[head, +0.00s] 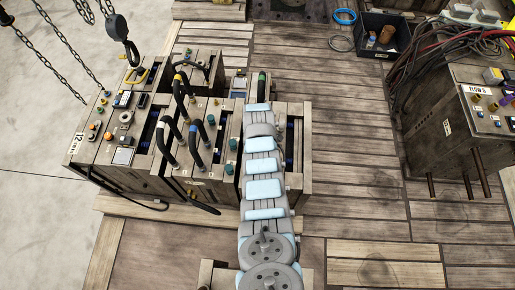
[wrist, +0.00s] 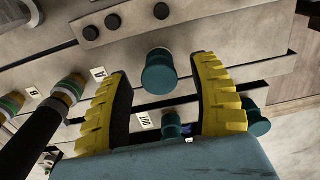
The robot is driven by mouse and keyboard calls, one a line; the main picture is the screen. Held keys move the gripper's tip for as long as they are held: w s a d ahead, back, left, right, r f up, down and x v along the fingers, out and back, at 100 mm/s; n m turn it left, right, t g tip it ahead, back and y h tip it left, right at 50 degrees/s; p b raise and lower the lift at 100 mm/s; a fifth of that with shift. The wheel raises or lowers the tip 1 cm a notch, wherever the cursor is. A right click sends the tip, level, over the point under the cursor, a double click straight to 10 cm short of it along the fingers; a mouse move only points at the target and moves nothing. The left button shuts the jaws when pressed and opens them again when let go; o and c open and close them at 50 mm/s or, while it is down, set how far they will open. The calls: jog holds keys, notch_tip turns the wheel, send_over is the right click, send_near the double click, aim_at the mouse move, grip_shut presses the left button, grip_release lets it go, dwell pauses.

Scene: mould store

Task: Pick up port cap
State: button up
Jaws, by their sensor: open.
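A teal round cap (wrist: 160,74), which looks like the port cap, sits on the grey face of a mould block in the wrist view. My gripper (wrist: 161,68) is open, its yellow ribbed fingers on the left and right of this cap. Gaps show between the cap and both fingers; I see no contact. Two more teal caps show lower down, one between the fingers (wrist: 171,126) and one right of the right finger (wrist: 256,120). In the head view my arm covers the gripper and the spot it faces; teal caps (head: 232,145) show left of the arm.
A dark hose (wrist: 40,130) with a fitting lies left of the fingers. Several black hoses (head: 168,140) arch over the mould blocks (head: 130,165). Chains with a hook (head: 118,27) hang at upper left. A cable-draped block (head: 460,130) stands right, beyond open planks (head: 355,150).

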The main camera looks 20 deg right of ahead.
jog(key=shift+f, duration=1.15)
jog(key=c, duration=1.1)
